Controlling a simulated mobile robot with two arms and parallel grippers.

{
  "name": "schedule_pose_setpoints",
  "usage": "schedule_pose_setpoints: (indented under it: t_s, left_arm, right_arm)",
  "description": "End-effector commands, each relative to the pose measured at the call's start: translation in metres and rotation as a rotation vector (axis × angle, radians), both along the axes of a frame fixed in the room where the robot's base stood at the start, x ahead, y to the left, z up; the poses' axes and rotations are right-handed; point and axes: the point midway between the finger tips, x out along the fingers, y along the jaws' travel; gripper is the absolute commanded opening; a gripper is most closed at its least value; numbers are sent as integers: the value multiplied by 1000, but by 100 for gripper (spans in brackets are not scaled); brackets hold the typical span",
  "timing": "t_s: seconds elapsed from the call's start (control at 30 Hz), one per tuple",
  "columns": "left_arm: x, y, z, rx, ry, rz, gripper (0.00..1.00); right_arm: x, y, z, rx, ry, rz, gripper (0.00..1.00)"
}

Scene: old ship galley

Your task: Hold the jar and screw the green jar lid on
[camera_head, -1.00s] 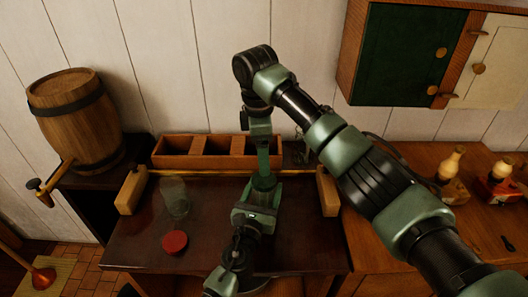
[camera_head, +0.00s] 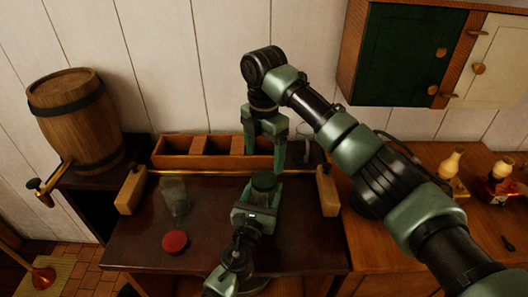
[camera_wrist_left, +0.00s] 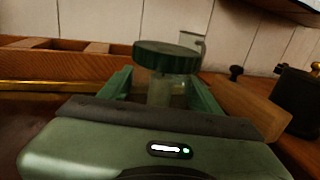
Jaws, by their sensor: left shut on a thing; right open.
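My left gripper (camera_head: 258,203) is shut on a clear jar, upright at the middle of the table; its fingers flank the glass in the left wrist view (camera_wrist_left: 160,96). The green lid (camera_head: 263,181) sits on top of this jar and looks level; it also shows in the left wrist view (camera_wrist_left: 167,56). Whether its thread is fully tight cannot be told. My right gripper (camera_head: 265,146) is open above the lid, apart from it, with nothing visible between its fingers.
Another clear jar (camera_head: 174,196) stands left of the held one, with a red lid (camera_head: 175,241) in front. A wooden compartment box (camera_head: 180,161) and a brass rail (camera_head: 205,173) run along the back. A barrel (camera_head: 77,122) stands at the left.

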Motion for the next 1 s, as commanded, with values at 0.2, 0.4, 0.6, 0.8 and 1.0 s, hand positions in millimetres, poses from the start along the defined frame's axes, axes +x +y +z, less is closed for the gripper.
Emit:
schedule_pose_setpoints:
  t_s: [0.2, 0.4, 0.6, 0.8, 1.0]
  left_arm:
    - [0, 0, 0, 0, 0, 1, 0]
    - [0, 0, 0, 0, 0, 0, 0]
    - [0, 0, 0, 0, 0, 0, 0]
    - [0, 0, 0, 0, 0, 0, 0]
    - [0, 0, 0, 0, 0, 0, 0]
  right_arm:
    - [-1, -1, -34, -1, 4, -2, 79]
    - [-1, -1, -61, -1, 4, -3, 79]
    - [0, -1, -73, -1, 1, -2, 79]
    - [0, -1, -74, -1, 1, -2, 79]
    - [0, -1, -73, -1, 1, -2, 43]
